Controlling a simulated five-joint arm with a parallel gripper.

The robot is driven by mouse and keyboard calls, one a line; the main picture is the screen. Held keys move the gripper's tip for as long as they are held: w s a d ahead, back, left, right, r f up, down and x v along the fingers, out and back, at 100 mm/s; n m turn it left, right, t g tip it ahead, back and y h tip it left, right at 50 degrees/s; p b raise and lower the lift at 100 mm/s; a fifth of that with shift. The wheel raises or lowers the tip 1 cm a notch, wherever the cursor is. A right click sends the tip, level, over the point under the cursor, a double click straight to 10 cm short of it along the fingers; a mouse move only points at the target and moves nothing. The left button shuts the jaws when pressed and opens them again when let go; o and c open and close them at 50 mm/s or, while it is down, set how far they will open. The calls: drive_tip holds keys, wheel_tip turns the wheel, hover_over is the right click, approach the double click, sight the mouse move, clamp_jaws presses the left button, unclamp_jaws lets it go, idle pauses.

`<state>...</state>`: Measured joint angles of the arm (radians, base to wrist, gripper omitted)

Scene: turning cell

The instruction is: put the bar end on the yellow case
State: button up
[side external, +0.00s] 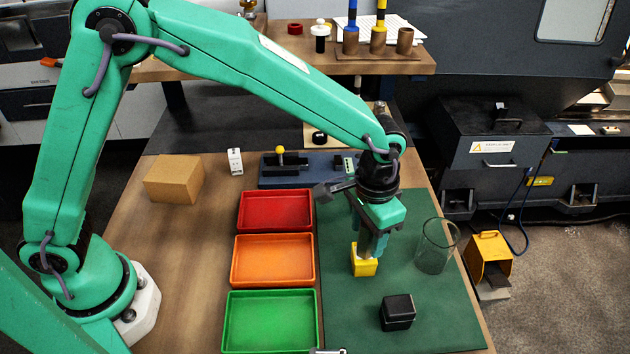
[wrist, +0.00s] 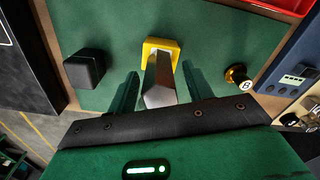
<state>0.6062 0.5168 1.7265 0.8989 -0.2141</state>
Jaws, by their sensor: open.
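The bar end (wrist: 158,82) is a grey faceted metal piece. It stands on the yellow case (side external: 364,267), with its far end against the case (wrist: 174,47) in the wrist view. My gripper (side external: 370,244) is directly above the case, pointing down. In the wrist view its two fingers (wrist: 159,92) are open on either side of the bar end, with green mat showing in the gaps. In the side view only a small part of the bar end (side external: 365,252) shows below the fingers.
A black box (side external: 397,312) lies on the green mat in front, and a clear glass cylinder (side external: 436,248) stands right. Red (side external: 275,209), orange (side external: 272,260) and green (side external: 270,321) trays line the left. A small black-and-gold object (wrist: 236,75) marked 8 stands nearby.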

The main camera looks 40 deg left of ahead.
drive_tip(key=shift+r, duration=0.15)
wheel_tip(320, 180, up, 12)
idle(0.6)
idle(0.3)
drive_tip(key=s+a+r+n+t, duration=0.1)
drive_tip(key=s+a+r, duration=0.25)
drive_tip(key=a, duration=0.55)
drive_tip(key=s+a+r+n+t, duration=0.1)
drive_tip(key=s+a+r+t, duration=0.2)
drive_tip(key=a, duration=0.5)
drive_tip(key=s+a+f+n+t, duration=0.1)
drive_tip(key=s+a+f+n, duration=0.1)
drive_tip(key=s+a, duration=0.8)
drive_tip(key=shift+s+n+t, duration=0.15)
drive_tip(key=shift+n+t, duration=0.15)
